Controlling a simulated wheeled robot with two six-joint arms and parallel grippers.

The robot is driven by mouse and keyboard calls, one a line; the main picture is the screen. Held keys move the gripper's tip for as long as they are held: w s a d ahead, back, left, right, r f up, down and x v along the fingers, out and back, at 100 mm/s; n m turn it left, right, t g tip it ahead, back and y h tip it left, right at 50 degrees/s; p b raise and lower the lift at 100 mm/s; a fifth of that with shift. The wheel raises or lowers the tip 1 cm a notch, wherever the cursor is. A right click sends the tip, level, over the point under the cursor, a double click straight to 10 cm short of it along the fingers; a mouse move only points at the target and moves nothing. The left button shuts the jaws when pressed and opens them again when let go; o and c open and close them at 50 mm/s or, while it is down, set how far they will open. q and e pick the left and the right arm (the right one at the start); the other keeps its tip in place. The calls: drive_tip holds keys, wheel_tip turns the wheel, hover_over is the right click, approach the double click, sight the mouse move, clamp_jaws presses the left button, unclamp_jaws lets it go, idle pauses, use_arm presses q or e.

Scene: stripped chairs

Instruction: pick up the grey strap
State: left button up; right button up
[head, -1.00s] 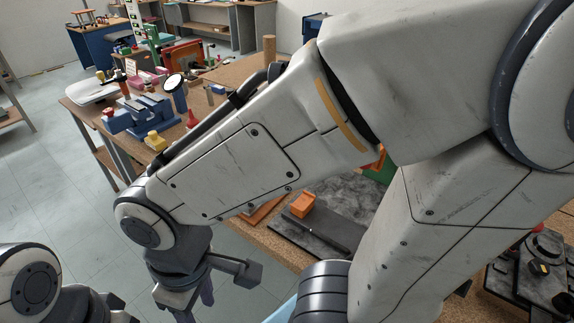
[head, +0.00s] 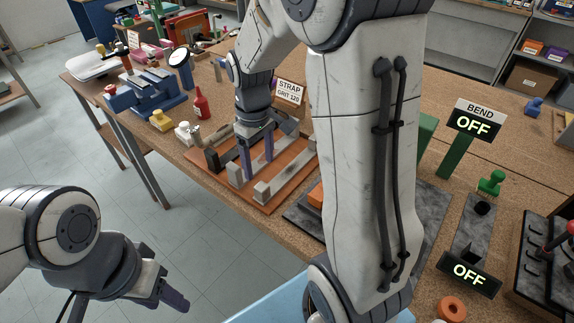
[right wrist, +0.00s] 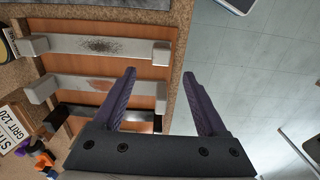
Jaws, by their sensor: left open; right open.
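Two pale grey straps lie across an orange-brown board, with blocks at their ends. In the right wrist view the upper strap (right wrist: 95,46) has a dark smudge. The lower strap (right wrist: 100,86) has a rusty smudge. In the head view the smudged-dark strap (head: 290,177) lies at the board's right. The board (right wrist: 100,20) also shows in the head view (head: 211,180). My right gripper (head: 257,172) is open and empty above the board; its fingers (right wrist: 158,76) show near the straps' right ends. My left gripper (head: 166,287) is open and empty, away from the table.
A red bottle (head: 200,102) and blue vise (head: 145,108) stand to the left. A dark bar (right wrist: 88,112) lies beside the rusty strap. My right arm hides much of the bench.

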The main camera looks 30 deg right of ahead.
sight(261, 186)
wheel_tip(261, 186, down, 9)
drive_tip(key=shift+s+f, duration=0.15)
drive_tip(key=shift+f, duration=0.05)
idle(0.3)
drive_tip(key=shift+c, duration=0.3)
clamp_jaws()
idle(1.1)
